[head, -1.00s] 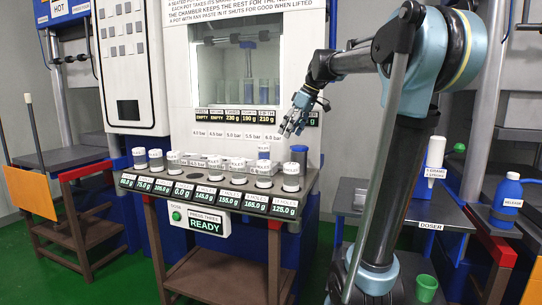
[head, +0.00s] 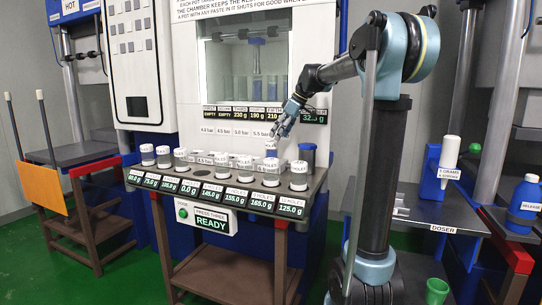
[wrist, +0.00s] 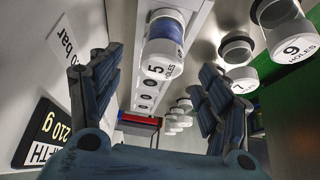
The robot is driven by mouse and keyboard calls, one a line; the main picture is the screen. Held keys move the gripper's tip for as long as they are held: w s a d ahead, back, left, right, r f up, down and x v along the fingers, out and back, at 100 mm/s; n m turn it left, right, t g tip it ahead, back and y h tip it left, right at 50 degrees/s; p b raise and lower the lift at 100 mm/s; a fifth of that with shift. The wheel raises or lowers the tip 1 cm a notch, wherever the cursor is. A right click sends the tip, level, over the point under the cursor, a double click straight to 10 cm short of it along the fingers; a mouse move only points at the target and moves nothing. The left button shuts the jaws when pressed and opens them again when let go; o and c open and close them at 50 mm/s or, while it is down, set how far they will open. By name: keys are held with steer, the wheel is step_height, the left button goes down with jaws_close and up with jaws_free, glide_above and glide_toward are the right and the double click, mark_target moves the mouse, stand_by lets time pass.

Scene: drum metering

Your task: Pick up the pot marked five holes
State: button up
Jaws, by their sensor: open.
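The pot marked five holes (wrist: 164,48) has a white lid and a blue body. In the wrist view it hangs at the top centre, its label facing me, ahead of and between my spread fingers. In the head view this pot (head: 271,148) appears to be the one at the back of the press shelf, just below my gripper (head: 280,130). My gripper is open and empty, with a finger on each side in the wrist view (wrist: 160,72). I cannot tell whether either finger touches the pot.
A front row of white-lidded pots stands close by on the shelf, including the nine-hole pot (wrist: 291,46) and a seven-hole pot (wrist: 240,80). The press face with weight displays (head: 272,115) rises behind.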

mark_target(275, 141)
steer(key=shift+x, duration=3.9)
steer(key=shift+s, duration=0.1)
steer(key=shift+r, duration=0.1)
steer(key=c, duration=1.6)
